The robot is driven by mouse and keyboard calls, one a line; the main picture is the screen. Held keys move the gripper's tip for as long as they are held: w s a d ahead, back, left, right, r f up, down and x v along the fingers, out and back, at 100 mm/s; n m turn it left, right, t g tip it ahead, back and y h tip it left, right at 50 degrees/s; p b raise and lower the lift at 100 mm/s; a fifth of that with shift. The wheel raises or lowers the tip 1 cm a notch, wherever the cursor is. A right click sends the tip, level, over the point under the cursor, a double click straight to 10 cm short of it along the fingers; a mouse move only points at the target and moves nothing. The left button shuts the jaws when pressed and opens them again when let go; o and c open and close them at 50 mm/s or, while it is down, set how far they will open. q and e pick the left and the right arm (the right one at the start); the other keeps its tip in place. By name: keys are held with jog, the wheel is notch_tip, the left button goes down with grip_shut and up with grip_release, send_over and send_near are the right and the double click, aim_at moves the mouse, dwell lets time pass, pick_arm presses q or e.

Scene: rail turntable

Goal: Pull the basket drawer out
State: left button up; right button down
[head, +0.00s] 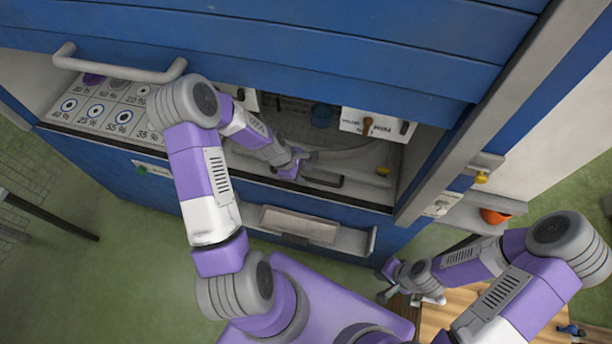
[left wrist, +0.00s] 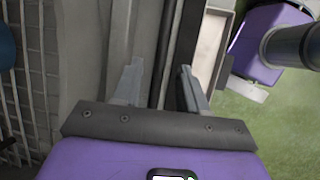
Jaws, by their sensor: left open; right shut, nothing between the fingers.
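In the left wrist view, a pale wire grid (left wrist: 32,85), which looks like part of the basket, lies left of my left gripper (left wrist: 158,78). The gripper's two fingers are apart, over a grey edge with a dark strip along it; I cannot tell whether they touch it. In the head view my left gripper (head: 320,176) is inside the opening of the blue cabinet (head: 285,190), low at its front lip. The drawer's handle is not clearly visible. My right gripper (head: 434,298) is shut and empty, low at the right, by a wooden surface.
A labelled panel (head: 110,105) with a grey bar handle (head: 120,70) is at the left. Inside the opening are a blue cup (head: 322,115) and a white control box (head: 375,123). A pale tray (head: 300,224) juts from the cabinet front below.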

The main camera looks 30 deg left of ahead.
pick_arm(q)
jog(key=shift+x, duration=1.15)
grip_shut()
